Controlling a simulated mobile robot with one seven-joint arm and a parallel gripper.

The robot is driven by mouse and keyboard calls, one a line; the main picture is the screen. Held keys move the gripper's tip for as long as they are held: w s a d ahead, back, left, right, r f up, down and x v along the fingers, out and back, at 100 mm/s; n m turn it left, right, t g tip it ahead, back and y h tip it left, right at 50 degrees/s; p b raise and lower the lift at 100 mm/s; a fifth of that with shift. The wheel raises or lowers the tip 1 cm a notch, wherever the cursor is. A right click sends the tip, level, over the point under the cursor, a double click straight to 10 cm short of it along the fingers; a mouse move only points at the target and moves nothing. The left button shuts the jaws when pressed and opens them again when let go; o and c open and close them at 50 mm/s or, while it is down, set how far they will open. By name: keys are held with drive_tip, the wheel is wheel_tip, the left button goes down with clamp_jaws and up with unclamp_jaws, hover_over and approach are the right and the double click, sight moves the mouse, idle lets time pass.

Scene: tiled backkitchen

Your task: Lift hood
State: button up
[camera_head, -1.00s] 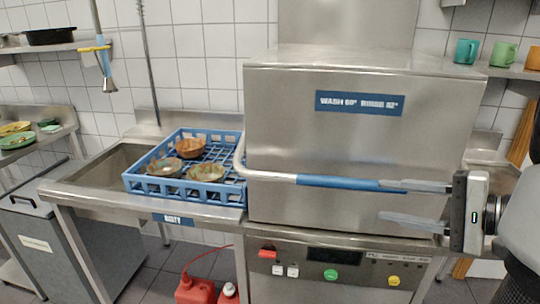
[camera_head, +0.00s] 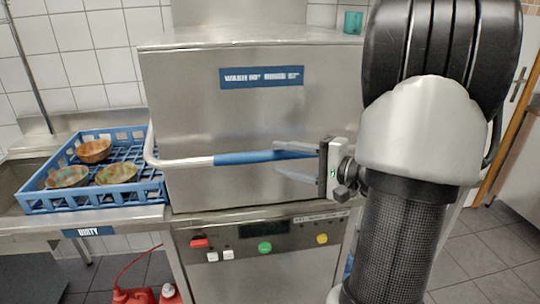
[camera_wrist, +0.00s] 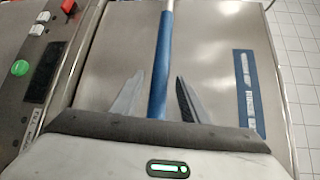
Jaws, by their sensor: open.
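The steel dishwasher hood (camera_head: 250,115) is down on the machine, with a blue "WASH / RINSE" label on its front. A bar handle (camera_head: 190,161) with a blue grip runs across the hood's front and curves back at its left end. My gripper (camera_head: 283,163) is in front of the hood at its right side, at the height of the handle. In the wrist view, the blue grip (camera_wrist: 161,70) passes between the two open fingers (camera_wrist: 157,97), with a gap on each side. The handle's right end is hidden behind my gripper and arm.
A blue rack (camera_head: 70,195) with several bowls stands on the dirty-side counter to the left. The control panel (camera_head: 262,240) with coloured buttons is below the hood. A red canister (camera_head: 135,296) is on the floor.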

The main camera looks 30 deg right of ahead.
drive_tip(key=shift+x, duration=2.25)
drive_tip(key=shift+c, duration=0.2)
clamp_jaws()
